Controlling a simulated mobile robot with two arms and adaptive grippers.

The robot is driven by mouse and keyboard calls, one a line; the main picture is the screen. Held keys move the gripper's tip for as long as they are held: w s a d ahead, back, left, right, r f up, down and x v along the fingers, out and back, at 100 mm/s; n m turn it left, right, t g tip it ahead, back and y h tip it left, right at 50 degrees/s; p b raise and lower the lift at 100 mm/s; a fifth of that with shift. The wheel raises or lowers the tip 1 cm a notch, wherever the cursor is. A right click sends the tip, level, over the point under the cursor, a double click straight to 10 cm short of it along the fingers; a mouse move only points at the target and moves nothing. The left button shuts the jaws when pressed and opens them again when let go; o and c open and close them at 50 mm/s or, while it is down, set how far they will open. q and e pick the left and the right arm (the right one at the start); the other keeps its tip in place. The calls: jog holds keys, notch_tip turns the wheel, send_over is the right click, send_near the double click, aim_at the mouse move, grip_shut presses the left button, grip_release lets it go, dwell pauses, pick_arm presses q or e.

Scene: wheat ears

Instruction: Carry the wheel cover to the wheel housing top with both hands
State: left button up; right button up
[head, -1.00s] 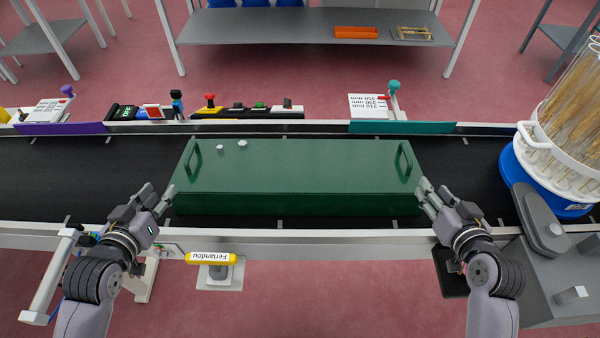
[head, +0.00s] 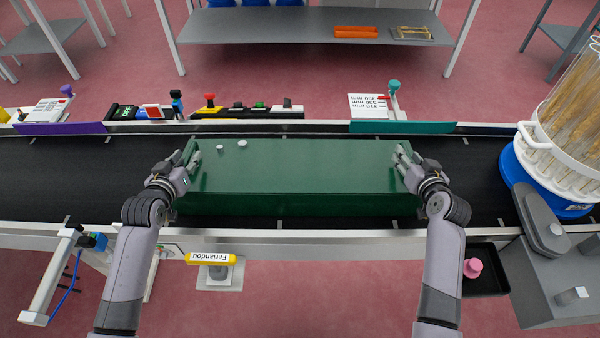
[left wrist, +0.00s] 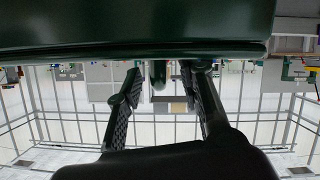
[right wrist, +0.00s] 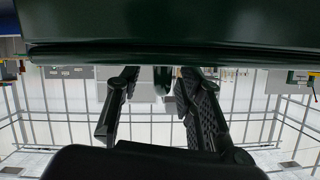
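The wheel cover (head: 290,170) appears to be the long green box lying on the dark belt, with a handle at each end. My left gripper (head: 188,162) is at its left handle; my right gripper (head: 402,158) is at its right handle. In the left wrist view the fingers are apart, with the left handle (left wrist: 158,73) between their tips and gaps beside it. In the right wrist view the fingers are apart around the right handle (right wrist: 162,79). In the head view the hands mostly hide both handles. I cannot tell which thing is the wheel housing top.
The black belt (head: 70,178) is clear left of the cover. A white-rimmed container of wheat ears (head: 570,120) stands at the right. Control buttons (head: 250,106) line the far rail. A yellow labelled handle (head: 210,258) is at the near edge, and a black tray (head: 488,282) lies at the right.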

pick_arm(q)
jog(key=shift+w+f, duration=0.15)
jog(key=shift+w, duration=0.3)
pick_arm(e)
jog(key=shift+w+f, duration=0.15)
jog(key=shift+w, duration=0.25)
pick_arm(q)
jog(key=shift+c, duration=0.5)
pick_arm(e)
jog(key=shift+c, duration=0.5)
pick_arm(q)
grip_shut()
pick_arm(e)
grip_shut()
pick_arm(q)
jog(key=shift+d, duration=0.1)
pick_arm(e)
jog(key=shift+a, duration=0.1)
pick_arm(q)
jog(key=shift+w+r, duration=0.1)
jog(key=shift+r, duration=0.1)
pick_arm(e)
jog(key=shift+w+r, duration=0.1)
jog(key=shift+r, duration=0.15)
